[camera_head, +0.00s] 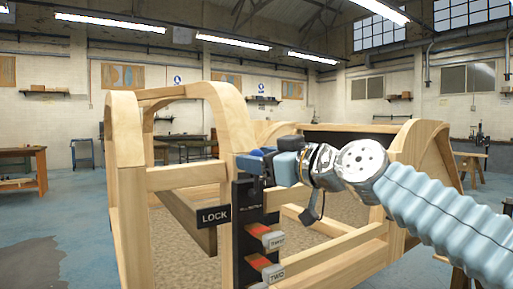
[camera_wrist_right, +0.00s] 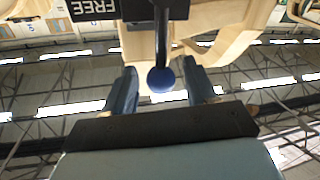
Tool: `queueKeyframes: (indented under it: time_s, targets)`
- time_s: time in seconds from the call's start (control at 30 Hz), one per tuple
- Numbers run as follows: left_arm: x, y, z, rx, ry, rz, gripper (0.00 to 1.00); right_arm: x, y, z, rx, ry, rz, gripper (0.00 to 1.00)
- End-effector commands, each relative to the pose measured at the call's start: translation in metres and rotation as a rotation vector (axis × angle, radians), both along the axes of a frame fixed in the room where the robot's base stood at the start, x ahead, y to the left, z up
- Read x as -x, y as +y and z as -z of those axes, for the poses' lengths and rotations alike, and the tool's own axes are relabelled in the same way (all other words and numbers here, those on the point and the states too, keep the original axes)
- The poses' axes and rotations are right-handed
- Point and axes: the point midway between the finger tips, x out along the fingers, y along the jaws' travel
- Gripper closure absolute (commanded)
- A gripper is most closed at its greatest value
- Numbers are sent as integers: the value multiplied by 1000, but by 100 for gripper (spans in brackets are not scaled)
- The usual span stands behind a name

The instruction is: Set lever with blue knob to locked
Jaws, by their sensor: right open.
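My right gripper (camera_head: 258,161) is at the upper part of a black panel (camera_head: 241,235) on the wooden frame, with its arm coming in from the right. In the right wrist view its two blue fingers are apart, one on each side of the blue knob (camera_wrist_right: 161,79). The gap to each finger is visible, and the knob is not gripped. The black lever (camera_wrist_right: 161,30) runs up from the knob in that view. A FREE label (camera_wrist_right: 92,8) shows beside the lever's base. My left gripper is not in view.
The wooden bodyframe (camera_head: 128,180) has posts, rails and curved arches around the panel. Workbenches stand farther back, and open floor (camera_head: 70,215) lies to the left.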

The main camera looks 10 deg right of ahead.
Motion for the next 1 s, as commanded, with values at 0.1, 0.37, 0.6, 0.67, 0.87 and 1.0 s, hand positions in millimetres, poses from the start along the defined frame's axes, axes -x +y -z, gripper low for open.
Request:
queueKeyframes:
  time_s: [0.1, 0.37, 0.6, 0.67, 0.87, 1.0]
  targets:
    - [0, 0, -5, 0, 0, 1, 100, -7, 4, -1, 0, 0, 0, 44]
    - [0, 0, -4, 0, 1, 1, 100, -8, 6, 1, -1, -1, 0, 44]
    - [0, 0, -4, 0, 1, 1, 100, -8, 5, 1, -1, -1, 0, 76]
    - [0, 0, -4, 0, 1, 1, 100, -8, 5, 1, -1, 0, 0, 85]
    - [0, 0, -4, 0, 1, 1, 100, -8, 5, 1, 0, 0, 0, 100]
    - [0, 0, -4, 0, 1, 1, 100, -8, 5, 1, 1, -1, 0, 100]
